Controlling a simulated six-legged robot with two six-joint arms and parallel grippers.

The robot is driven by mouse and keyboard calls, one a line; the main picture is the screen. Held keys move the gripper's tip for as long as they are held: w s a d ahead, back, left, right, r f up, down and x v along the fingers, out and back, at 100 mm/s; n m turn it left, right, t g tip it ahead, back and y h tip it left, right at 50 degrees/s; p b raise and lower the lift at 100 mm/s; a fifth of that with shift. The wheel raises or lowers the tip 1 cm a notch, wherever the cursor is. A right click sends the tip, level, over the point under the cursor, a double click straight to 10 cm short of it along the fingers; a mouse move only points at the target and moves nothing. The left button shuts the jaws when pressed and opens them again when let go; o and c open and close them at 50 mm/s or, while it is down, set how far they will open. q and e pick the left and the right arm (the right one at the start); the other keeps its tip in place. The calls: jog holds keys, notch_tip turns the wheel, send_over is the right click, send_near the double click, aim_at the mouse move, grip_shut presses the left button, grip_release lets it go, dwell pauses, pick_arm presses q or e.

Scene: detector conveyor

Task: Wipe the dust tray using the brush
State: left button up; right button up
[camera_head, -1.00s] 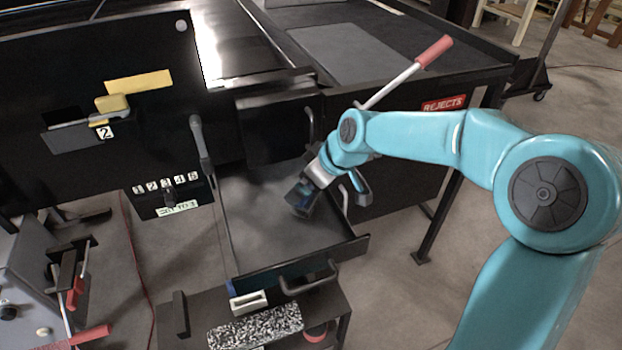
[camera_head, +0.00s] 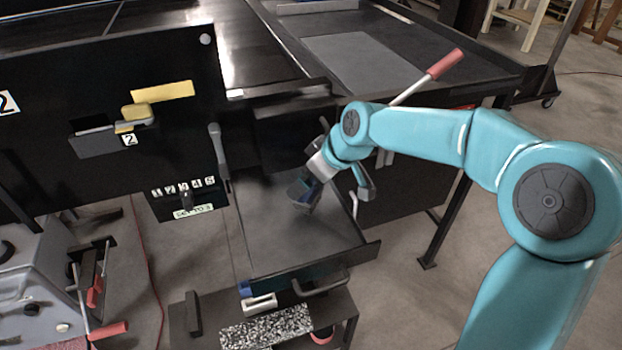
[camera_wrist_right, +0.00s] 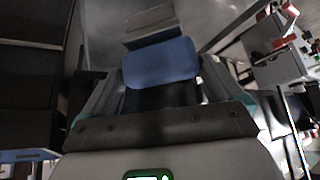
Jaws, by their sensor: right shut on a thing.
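The dust tray (camera_head: 268,232) is an open dark drawer below the conveyor, with a grey floor and low walls. My right gripper (camera_head: 315,180) reaches down into it from the right, over the back right part of the tray. It is shut on the brush (camera_head: 303,196), whose dark head is low at the tray floor; I cannot tell if it touches. In the right wrist view the brush shows a blue body (camera_wrist_right: 160,63) between the fingers and a grey end beyond it. My left gripper is not in view.
A tray handle (camera_head: 322,285) sticks out in front. Below it a low stand holds a speckled block (camera_head: 266,328) and a white block (camera_head: 259,303). A black panel (camera_head: 90,70) stands left. A red-handled lever (camera_head: 445,64) rises behind my right arm.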

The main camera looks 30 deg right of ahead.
notch_tip(320, 180, up, 4)
jog(key=shift+s+f+p, duration=0.1)
jog(key=shift+f+p, duration=0.05)
jog(key=shift+p, duration=0.9)
jog(key=shift+r, duration=0.2)
jog(key=shift+a, duration=0.1)
